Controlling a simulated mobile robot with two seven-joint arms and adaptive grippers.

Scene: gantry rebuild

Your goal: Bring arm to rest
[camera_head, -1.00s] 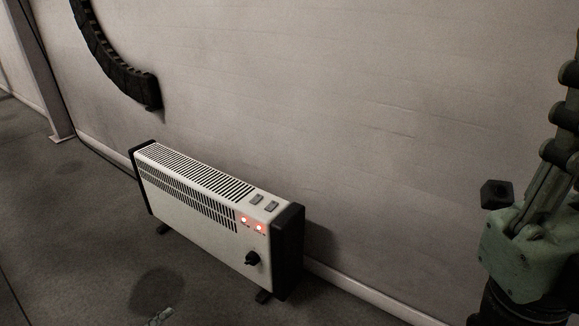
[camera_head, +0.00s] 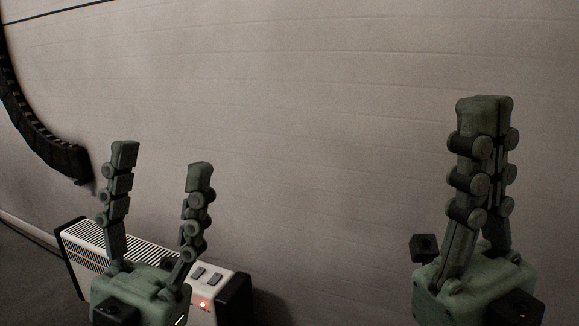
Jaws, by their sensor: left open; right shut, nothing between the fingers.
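My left gripper (camera_head: 157,160) points upward at the lower left, its two jointed green fingers spread apart with nothing between them. It hides part of the heater behind it. My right gripper (camera_head: 484,103) points upward at the right, its fingers closed together and holding nothing. Both grippers show against the pale wall, apart from each other. The rest of both arms is below the picture's edge.
A white heater (camera_head: 85,245) with dark ends stands on the floor by the wall, a red light lit on it. A black cable chain (camera_head: 40,137) hangs along the wall (camera_head: 320,110) at the left. The wall between the grippers is bare.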

